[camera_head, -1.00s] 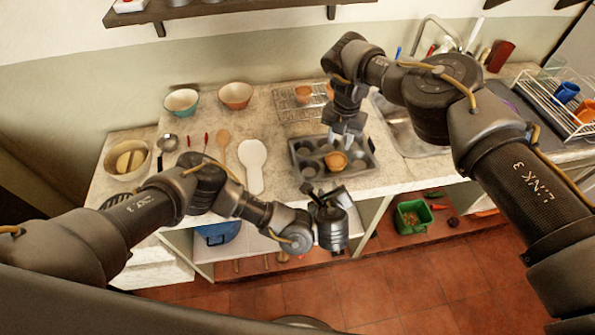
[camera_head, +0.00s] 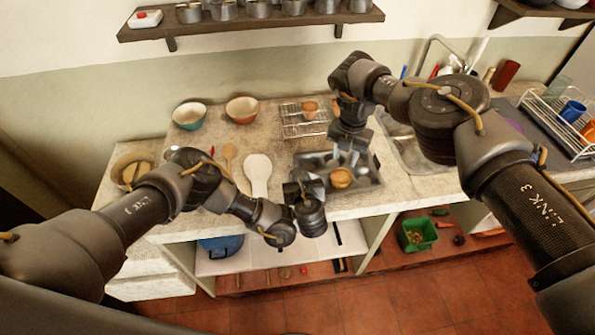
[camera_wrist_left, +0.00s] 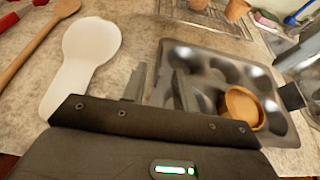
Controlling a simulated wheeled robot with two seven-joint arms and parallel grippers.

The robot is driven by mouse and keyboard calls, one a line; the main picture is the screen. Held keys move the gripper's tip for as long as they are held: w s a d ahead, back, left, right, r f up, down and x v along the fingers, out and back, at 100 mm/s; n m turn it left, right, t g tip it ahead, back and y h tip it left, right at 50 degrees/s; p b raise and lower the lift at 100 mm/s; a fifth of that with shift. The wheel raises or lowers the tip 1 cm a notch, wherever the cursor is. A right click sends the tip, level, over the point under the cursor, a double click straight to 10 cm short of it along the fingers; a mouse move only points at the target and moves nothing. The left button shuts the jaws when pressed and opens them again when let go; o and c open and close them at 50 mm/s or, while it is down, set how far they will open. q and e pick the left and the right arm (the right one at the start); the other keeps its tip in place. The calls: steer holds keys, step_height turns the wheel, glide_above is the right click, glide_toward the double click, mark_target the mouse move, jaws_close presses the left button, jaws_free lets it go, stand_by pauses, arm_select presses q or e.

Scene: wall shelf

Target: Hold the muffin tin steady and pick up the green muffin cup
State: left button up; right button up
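The grey muffin tin (camera_head: 372,178) lies on the counter, partly hidden by my grippers in the head view. An orange-brown muffin cup (camera_head: 341,177) sits in one of its wells; it also shows in the left wrist view (camera_wrist_left: 242,108). I cannot make out a green muffin cup. My left gripper (camera_wrist_left: 160,86) is open, its fingers apart at the tin's left edge; whether they touch the tin is unclear. My right gripper (camera_head: 346,157) points down over the tin with its fingertips apart and nothing visible between them.
A wire rack (camera_head: 300,120) with brown cups stands behind the tin. A white spoon rest (camera_head: 258,173) and wooden spoon (camera_head: 229,155) lie left. Two bowls stand at the back left. The sink (camera_head: 418,152) is right, and a green bin (camera_head: 417,234) is below the counter.

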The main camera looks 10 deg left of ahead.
arm_select(q)
steer(key=shift+x, duration=2.65)
jaws_close()
